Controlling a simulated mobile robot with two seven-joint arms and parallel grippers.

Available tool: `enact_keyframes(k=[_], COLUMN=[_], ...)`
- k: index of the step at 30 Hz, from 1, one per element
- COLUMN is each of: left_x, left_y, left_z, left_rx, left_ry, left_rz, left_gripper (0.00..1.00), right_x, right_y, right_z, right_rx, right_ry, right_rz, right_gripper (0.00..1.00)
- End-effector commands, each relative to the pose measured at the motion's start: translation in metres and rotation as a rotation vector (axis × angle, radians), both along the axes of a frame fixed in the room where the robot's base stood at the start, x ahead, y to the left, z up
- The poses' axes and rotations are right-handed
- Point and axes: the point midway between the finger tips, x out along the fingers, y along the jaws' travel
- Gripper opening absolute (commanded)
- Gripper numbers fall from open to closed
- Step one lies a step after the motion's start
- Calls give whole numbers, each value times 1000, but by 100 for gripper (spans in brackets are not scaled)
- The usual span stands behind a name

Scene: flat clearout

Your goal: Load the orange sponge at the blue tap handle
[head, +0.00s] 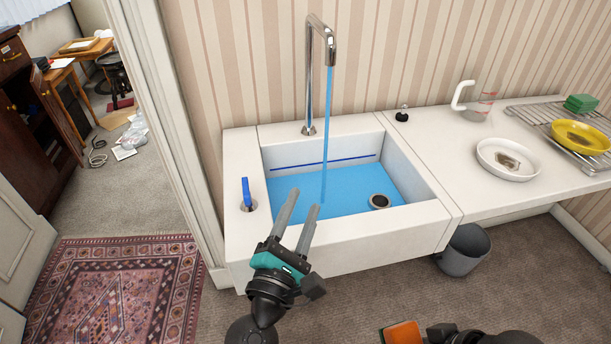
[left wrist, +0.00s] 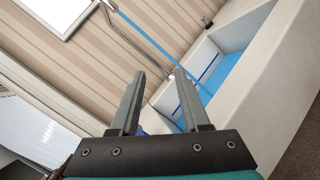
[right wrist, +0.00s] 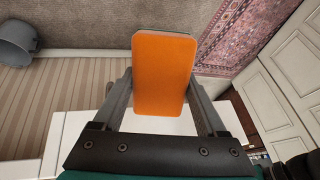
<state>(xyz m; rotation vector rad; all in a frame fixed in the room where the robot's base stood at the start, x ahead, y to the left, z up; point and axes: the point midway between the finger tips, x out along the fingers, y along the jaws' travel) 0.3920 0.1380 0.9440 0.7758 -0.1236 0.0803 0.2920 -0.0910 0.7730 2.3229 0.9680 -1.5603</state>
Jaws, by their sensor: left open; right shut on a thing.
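The orange sponge (right wrist: 165,75) is held between the fingers of my right gripper (right wrist: 165,95); it also shows at the bottom of the head view (head: 403,333). The blue tap handle (head: 246,192) stands upright on the left rim of the white sink (head: 350,242). Blue water runs from the chrome tap (head: 318,60) into the basin. My left gripper (head: 304,198) is open and empty over the sink's front edge, right of the handle. In the left wrist view a bit of blue shows behind the open fingers (left wrist: 155,100).
A drain fitting (head: 379,201) stands in the blue water. The counter on the right holds a black stopper (head: 402,114), a measuring jug (head: 477,106), a soiled white plate (head: 507,160) and a rack with a yellow bowl (head: 581,137) and green sponge (head: 581,103). A grey bin (head: 463,250) stands below.

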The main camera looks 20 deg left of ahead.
Motion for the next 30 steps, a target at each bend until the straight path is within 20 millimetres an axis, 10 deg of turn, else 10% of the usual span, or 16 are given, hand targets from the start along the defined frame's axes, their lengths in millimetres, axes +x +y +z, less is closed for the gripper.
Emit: enact_keyframes(k=[12, 20, 30], left_x=[-16, -14, 35], left_y=[84, 97, 127], left_z=[-29, -36, -35], left_rx=[-703, -792, -787], left_ry=[-81, -95, -96], left_rz=[385, 442, 440], left_gripper=[46, 46, 46], right_x=[-9, -10, -9], right_y=[1, 1, 1], right_z=[-10, -11, -8], right_rx=[2, 3, 3], right_ry=[1, 1, 0], right_rz=[22, 24, 24], right_gripper=[30, 30, 30])
